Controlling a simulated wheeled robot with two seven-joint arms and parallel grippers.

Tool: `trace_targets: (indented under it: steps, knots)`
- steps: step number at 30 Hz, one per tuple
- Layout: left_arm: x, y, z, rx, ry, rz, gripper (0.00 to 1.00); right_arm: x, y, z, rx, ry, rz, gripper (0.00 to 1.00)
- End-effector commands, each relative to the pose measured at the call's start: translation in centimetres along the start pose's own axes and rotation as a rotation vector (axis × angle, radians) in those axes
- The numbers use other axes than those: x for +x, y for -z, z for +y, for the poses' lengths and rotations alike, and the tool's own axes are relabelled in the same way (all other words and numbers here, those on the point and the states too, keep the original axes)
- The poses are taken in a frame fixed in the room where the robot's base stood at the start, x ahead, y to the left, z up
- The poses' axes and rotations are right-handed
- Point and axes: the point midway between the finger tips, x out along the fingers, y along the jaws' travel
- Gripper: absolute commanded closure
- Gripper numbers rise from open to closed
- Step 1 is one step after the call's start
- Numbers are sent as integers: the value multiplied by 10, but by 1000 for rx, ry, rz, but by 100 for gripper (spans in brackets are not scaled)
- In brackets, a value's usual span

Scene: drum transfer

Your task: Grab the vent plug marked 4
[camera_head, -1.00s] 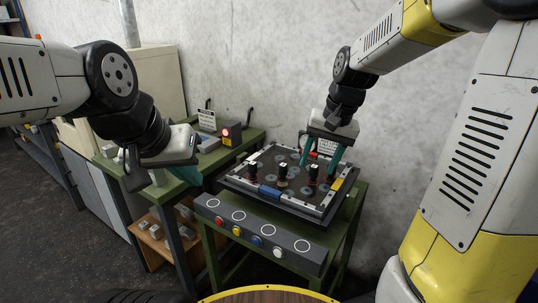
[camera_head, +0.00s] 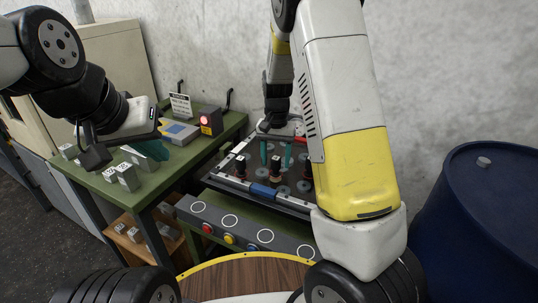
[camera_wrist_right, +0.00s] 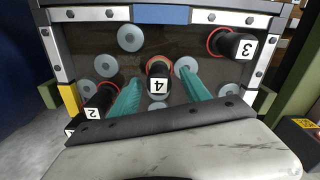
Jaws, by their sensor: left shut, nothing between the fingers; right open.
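The vent plug marked 4 (camera_wrist_right: 158,82) is black with a white number face and a reddish ring at its base. It stands in the dark panel (camera_wrist_right: 185,40), between plug 3 (camera_wrist_right: 233,45) and plug 2 (camera_wrist_right: 101,98). In the head view it is the middle plug (camera_head: 274,164). My right gripper (camera_wrist_right: 160,76) is open, with one teal finger on each side of plug 4; I cannot tell whether they touch it. It also shows in the head view (camera_head: 276,155). My left gripper (camera_head: 152,150) is shut and empty above the green table at left.
The green table (camera_head: 188,160) at left holds grey numbered blocks (camera_head: 122,177), a sign (camera_head: 181,106) and a red-lit box (camera_head: 209,120). A grey bar with coloured buttons (camera_head: 245,229) fronts the panel. A blue drum (camera_head: 480,215) stands at right. My right arm hides the panel's right side.

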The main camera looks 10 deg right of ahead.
Motion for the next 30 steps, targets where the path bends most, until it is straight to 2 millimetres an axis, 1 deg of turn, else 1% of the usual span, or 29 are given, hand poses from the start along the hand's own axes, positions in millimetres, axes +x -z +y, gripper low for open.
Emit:
trace_targets:
  steps: [1, 4, 7, 12, 14, 18, 20, 21, 30]
  knots:
    - [0, 0, 0, 0, 0, 0, 100, 8, 0, 1, 0, -2, -3, 45]
    - [0, 0, 0, 0, 0, 0, 100, 17, 0, 0, -1, -1, 0, 45]
    - [0, 0, 0, 0, 0, 0, 100, 20, 0, 0, -1, 0, 0, 45]
    - [0, 0, 0, 0, 0, 0, 100, 20, 0, 0, -1, 1, 1, 45]
    - [0, 0, 0, 0, 0, 0, 100, 20, 0, 0, -1, 1, 1, 56]
    - [0, 0, 0, 0, 0, 0, 100, 20, 0, 0, -1, 1, 1, 84]
    - [0, 0, 0, 0, 0, 0, 100, 20, 0, 0, -1, 1, 1, 96]
    - [0, 0, 0, 0, 0, 0, 100, 20, 0, 0, -1, 1, 1, 100]
    - [0, 0, 0, 0, 0, 0, 100, 18, 0, 0, -1, 1, 1, 100]
